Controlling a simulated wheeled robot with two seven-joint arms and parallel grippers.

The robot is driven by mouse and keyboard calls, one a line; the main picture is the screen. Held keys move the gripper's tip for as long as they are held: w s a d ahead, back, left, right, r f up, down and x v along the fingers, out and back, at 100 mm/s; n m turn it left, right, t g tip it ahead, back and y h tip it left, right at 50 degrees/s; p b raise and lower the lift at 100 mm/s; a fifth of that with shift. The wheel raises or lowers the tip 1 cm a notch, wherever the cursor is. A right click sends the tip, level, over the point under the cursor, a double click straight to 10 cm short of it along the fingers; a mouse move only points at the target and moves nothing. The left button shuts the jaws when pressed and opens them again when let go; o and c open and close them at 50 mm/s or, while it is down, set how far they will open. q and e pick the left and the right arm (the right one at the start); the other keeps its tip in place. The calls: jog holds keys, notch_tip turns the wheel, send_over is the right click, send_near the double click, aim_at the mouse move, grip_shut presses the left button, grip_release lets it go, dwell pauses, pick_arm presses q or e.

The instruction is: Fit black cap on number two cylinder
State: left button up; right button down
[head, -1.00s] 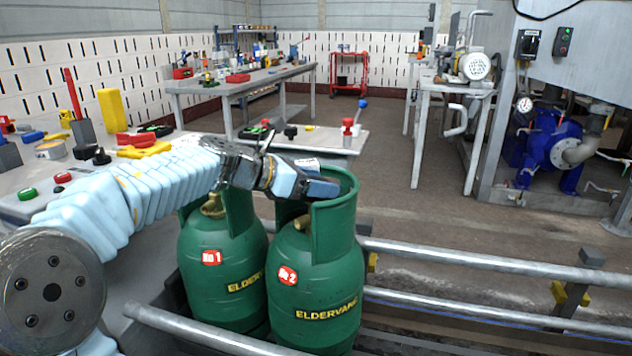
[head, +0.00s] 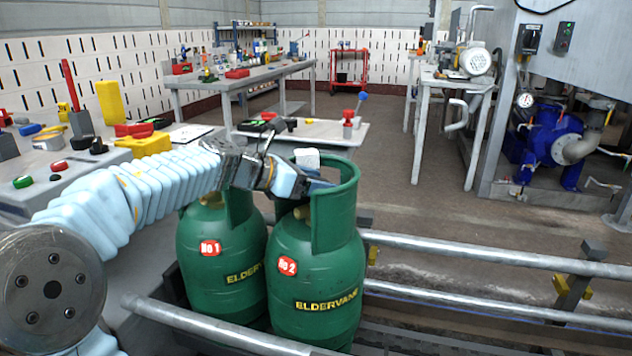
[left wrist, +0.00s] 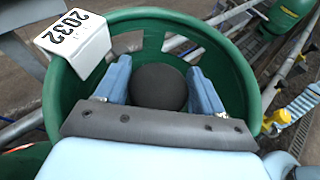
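The number two cylinder (head: 316,275) is green, stands upright and carries a red "No 2" label. Its open collar also shows in the left wrist view (left wrist: 240,75). My right gripper is not in view.
The number one cylinder (head: 222,265) stands close on the left, under my arm. A white "2032" tag (left wrist: 75,40) is on the collar rim. Metal conveyor rails (head: 480,252) run in front and behind. A cluttered workbench (head: 30,195) is at the left.

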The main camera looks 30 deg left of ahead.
pick_arm(q)
jog(key=o, duration=0.5)
jog(key=shift+c, duration=0.2)
jog(key=v, duration=1.3)
jog(key=shift+s+p, duration=0.3)
jog(key=shift+s, duration=0.05)
jog(key=shift+r, duration=0.1)
